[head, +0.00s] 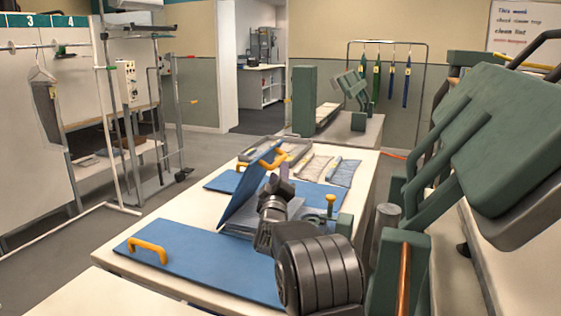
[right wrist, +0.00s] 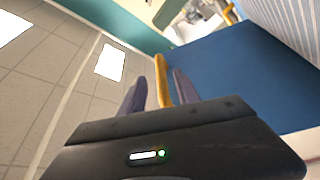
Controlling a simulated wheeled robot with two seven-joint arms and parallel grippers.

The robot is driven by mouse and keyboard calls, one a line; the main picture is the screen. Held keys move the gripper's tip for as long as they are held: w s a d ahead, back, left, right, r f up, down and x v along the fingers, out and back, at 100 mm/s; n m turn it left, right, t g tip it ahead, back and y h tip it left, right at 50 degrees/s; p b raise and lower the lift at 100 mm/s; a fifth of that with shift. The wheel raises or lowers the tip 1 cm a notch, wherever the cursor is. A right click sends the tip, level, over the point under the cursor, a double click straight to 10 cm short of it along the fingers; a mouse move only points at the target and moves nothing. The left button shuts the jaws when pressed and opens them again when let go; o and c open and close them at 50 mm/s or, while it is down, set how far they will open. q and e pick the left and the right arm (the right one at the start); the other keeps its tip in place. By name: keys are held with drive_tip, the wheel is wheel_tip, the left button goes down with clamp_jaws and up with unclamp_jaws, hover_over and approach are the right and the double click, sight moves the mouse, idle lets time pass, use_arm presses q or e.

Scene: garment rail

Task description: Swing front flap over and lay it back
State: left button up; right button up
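A blue flap (head: 247,190) of the folding board stands raised and tilted above the table, with a yellow handle (head: 271,156) at its upper edge. My right gripper (head: 276,175) is at that handle, partly hidden by the flap and its own wrist. In the right wrist view, the yellow handle (right wrist: 163,80) lies between my two fingers, and the blue panel (right wrist: 225,75) fills the right side. A light, folded-looking stack (head: 246,229) lies by the flap's lower edge. Another blue panel (head: 200,266) with a yellow handle (head: 148,251) lies flat at the front. My left gripper is out of view.
The white table (head: 160,224) carries a further flat blue panel (head: 310,194), two folded patterned cloths (head: 328,170), a grey tray (head: 290,152) and a small yellow-topped item (head: 331,203). Green padded equipment (head: 505,130) stands close at the right. Garment rails (head: 110,120) stand left across open floor.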

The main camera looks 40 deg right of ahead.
sight(280, 160)
drive_tip(key=p+x, duration=0.1)
drive_tip(key=x, duration=0.6)
drive_tip(key=shift+w+d+f, duration=0.1)
clamp_jaws()
idle(0.3)
idle(1.1)
